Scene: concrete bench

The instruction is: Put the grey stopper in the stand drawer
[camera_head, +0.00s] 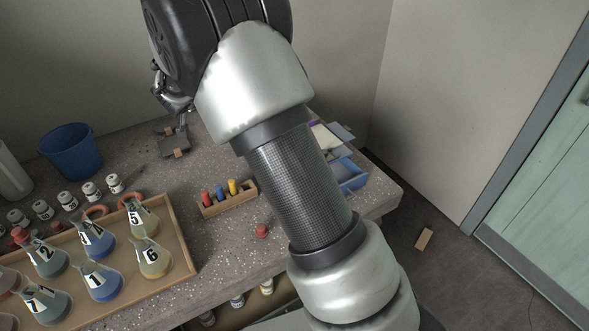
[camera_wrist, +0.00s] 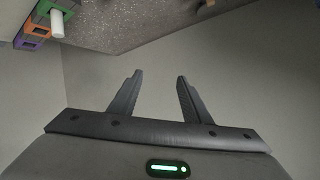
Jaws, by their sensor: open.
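My gripper (camera_wrist: 160,75) is open and empty in the wrist view, with its two dark fingers apart against a plain wall. I cannot make out a grey stopper in either view. A blue open bin or drawer (camera_head: 350,176) shows at the bench's right end, partly behind my arm; I cannot tell whether it is the stand drawer. In the wrist view, green, orange and purple frames (camera_wrist: 33,30) show at the upper left, with a white cylinder (camera_wrist: 57,24) beside them.
A wooden tray (camera_head: 180,232) holds several numbered flasks at the left. A small rack (camera_head: 229,205) holds red, blue and yellow pieces. A red stopper (camera_head: 262,231) lies near the front. A blue bucket (camera_head: 70,153) stands behind. A dark flat object (camera_head: 175,146) lies at the back.

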